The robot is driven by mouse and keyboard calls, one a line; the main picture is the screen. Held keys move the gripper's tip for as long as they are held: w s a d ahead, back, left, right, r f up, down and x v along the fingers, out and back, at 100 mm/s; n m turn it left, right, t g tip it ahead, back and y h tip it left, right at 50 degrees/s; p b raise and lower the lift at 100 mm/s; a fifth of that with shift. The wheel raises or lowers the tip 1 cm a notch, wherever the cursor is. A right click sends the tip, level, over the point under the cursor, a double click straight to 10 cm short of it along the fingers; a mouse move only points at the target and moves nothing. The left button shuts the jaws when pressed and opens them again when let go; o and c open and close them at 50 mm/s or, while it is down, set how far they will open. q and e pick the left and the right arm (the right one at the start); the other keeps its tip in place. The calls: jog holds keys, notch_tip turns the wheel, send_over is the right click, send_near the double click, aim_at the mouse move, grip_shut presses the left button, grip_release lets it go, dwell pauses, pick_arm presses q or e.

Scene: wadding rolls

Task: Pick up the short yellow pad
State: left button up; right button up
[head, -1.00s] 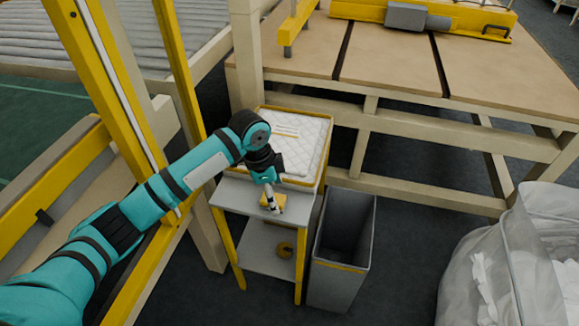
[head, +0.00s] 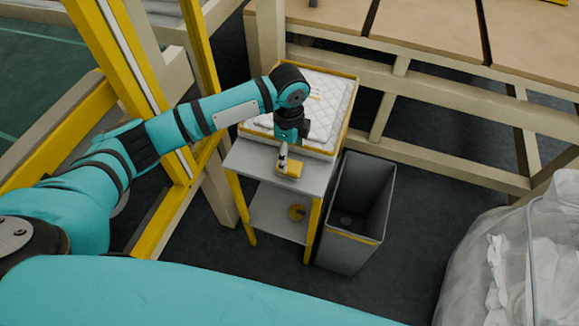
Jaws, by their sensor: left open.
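A small yellow block (head: 293,169), which looks like the short yellow pad, sits on the grey top of a small stand (head: 252,159). My left gripper (head: 283,162) points down at the block's left side, open. Its fingertips overlap the block's edge in the head view, and I cannot tell whether they touch it. The gripper partly hides the block. My right gripper is not in view.
A yellow-rimmed tray of white quilted wadding (head: 330,100) lies directly behind the block. A grey bin (head: 352,215) stands to the right of the stand. A yellow ring (head: 297,212) lies on the lower shelf. A clear bag (head: 510,260) is at far right.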

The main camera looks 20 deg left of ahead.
aim_at(289, 165)
pick_arm(q)
jog(key=shift+s+d+f, duration=0.1)
jog(key=shift+f, duration=2.9)
jog(key=c, duration=1.2)
